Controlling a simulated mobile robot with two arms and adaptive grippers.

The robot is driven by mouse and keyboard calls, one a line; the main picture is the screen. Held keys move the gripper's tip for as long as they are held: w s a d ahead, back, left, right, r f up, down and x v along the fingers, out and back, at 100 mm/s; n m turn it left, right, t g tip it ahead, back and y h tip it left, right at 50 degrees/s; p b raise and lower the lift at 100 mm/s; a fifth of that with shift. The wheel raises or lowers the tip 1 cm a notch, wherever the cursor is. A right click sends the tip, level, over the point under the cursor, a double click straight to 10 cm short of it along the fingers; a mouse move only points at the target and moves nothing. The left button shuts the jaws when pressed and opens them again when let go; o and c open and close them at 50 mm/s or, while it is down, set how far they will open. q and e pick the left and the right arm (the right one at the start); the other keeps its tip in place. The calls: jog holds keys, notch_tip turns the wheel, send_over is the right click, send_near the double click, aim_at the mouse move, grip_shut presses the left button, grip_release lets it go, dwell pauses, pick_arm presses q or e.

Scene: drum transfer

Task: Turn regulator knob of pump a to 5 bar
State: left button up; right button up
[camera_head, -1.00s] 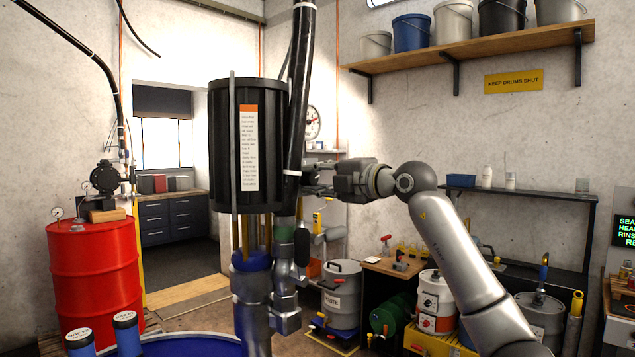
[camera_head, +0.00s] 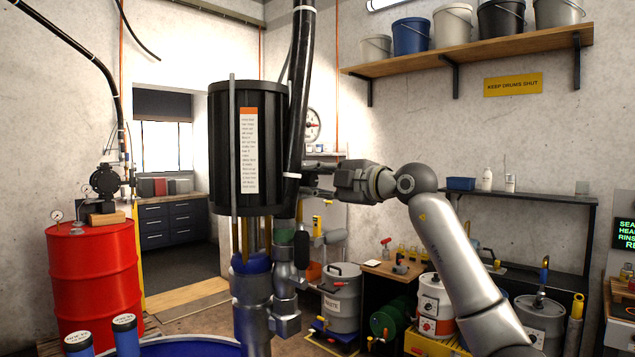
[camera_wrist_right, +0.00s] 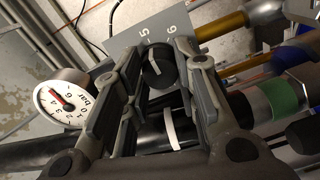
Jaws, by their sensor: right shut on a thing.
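The pump, a black ribbed cylinder (camera_head: 222,150) with a white and orange label, stands upright over a blue drum (camera_head: 190,347). My right gripper (camera_head: 308,180) is at the pump's right side, partly hidden behind a black hose; the knob is not visible in the head view. In the right wrist view, my right gripper (camera_wrist_right: 160,72) is shut on a black round knob (camera_wrist_right: 157,68) with a white pointer line. A grey plate (camera_wrist_right: 127,43) behind it shows the numbers 5 and 6. A white bar gauge (camera_wrist_right: 55,104) with a red needle is to the left; its exact reading is unclear.
A thick black hose (camera_head: 299,95) runs down close beside my right gripper. A red drum (camera_head: 95,275) with a small pump stands at the left. A waste container (camera_head: 341,300) and a bench are behind and below my right arm.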

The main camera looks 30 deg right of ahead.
jog(key=shift+f, duration=0.1)
jog(key=o, duration=1)
jog(key=shift+o, duration=0.2)
jog(key=shift+s, duration=0.1)
jog(key=v, duration=1.1)
jog(key=shift+s, duration=0.3)
jog(key=shift+d, duration=0.15)
